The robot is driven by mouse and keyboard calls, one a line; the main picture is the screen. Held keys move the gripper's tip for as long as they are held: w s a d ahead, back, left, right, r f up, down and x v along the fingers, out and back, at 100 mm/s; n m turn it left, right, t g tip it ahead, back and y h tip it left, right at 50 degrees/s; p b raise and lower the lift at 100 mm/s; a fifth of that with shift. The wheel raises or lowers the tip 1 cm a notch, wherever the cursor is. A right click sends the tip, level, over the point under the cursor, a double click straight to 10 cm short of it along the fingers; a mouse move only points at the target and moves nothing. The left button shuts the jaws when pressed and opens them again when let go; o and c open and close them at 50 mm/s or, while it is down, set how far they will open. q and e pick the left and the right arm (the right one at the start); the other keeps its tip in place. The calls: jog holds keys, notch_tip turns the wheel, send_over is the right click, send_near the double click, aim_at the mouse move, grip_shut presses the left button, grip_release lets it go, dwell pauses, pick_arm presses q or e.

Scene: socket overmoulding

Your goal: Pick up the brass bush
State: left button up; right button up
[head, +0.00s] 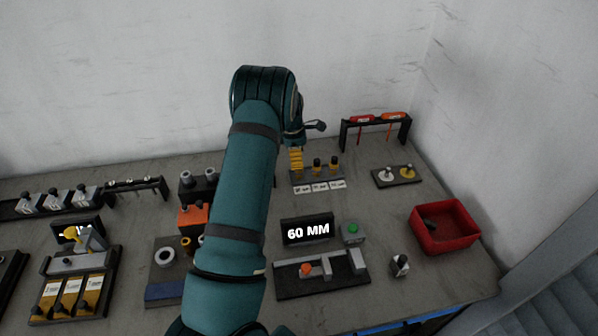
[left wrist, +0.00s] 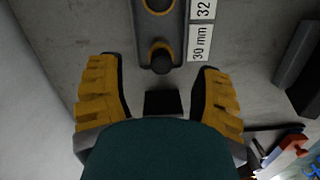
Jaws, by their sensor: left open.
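A small brass-coloured bush (head: 186,244) stands on a dark tray with a blue front (head: 166,291), left of my arm. Nothing is seen gripped. My right gripper is not in view.
A 60 MM display (head: 307,230) and a fixture with an orange knob (head: 306,269) stand right of my arm. A red bin (head: 445,228) is at the right edge. A rack with red-handled tools (head: 376,120) stands at the back. Bare bench lies before the bin.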

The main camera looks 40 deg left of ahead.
pick_arm(q)
jog(key=shift+w+d+f+b, duration=0.1)
jog(key=shift+d+f+b, duration=0.05)
jog(key=shift+f, duration=1.4)
jog(key=shift+w+d+f+b, duration=0.1)
jog(key=shift+d+f+b, duration=0.05)
jog(key=shift+f, duration=1.35)
jog(key=shift+r, duration=0.1)
jog(key=c, duration=1.1)
